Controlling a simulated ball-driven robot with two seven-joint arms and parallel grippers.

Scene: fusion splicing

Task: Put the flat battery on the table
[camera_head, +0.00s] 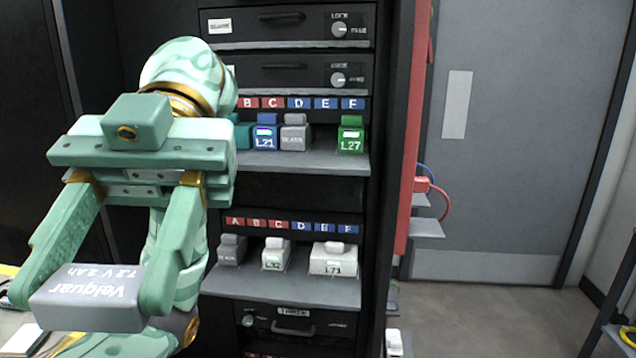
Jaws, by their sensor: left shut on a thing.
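The battery (88,300) is a grey block with upside-down white lettering, "Velquar 7.2 V 2Ah", in the lower left of the head view. My left gripper (90,285) is shut on it, with one green finger at each end of the block. The battery is held in front of the rack, close to my camera. Whether it is flat cannot be told from its face. The table is not clearly seen; only a pale surface with a white item (22,340) shows at the bottom left. My right gripper is not in view.
A dark rack (290,190) stands behind, with two drawers above and two shelves of coloured and grey modules under lettered labels. A red panel (408,130) edges its right side. Open floor (500,310) and a grey door (500,150) lie to the right.

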